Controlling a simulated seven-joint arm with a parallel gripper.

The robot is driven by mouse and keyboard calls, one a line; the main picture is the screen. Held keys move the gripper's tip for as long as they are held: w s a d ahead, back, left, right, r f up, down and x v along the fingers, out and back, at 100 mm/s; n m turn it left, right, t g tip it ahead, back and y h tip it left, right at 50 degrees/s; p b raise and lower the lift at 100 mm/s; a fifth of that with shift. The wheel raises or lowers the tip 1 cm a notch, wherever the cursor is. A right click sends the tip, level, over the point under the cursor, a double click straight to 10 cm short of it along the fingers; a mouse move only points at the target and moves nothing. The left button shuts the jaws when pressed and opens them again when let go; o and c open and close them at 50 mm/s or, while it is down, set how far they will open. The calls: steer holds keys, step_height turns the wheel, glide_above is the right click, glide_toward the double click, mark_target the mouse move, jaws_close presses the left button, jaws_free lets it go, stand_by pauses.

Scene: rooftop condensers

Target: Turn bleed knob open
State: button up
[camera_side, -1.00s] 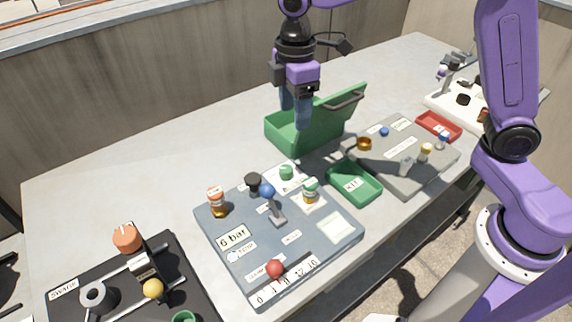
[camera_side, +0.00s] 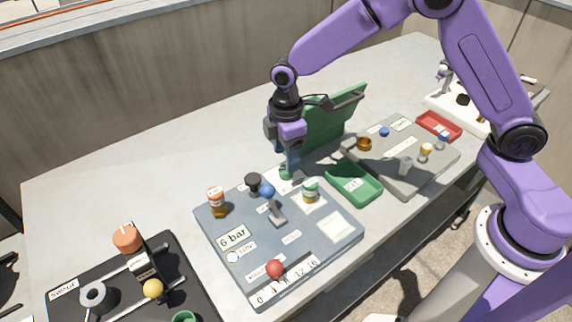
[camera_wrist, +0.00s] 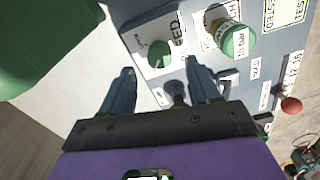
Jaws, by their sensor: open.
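The bleed knob is a small green knob (camera_side: 285,173) on a white label plate at the back edge of the blue-grey panel (camera_side: 300,249). In the wrist view this green knob (camera_wrist: 160,53) sits beside a label partly readable as "EED". My gripper (camera_side: 290,168) is pointing down just above it in the side view, and its fingers partly cover it. In the wrist view my gripper (camera_wrist: 160,68) is open, with blue fingertips apart and the knob showing just beyond the gap. I cannot tell whether a finger touches it.
Close by stand a green-capped knob (camera_side: 310,190), a blue ball lever (camera_side: 267,191), a black knob (camera_side: 253,182) and an orange-capped fitting (camera_side: 215,200). A green case (camera_side: 335,120) stands behind my gripper. A green tray (camera_side: 354,184) lies to the right. The back left table is clear.

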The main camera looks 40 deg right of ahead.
steer(key=shift+f, duration=2.25)
steer(key=c, duration=1)
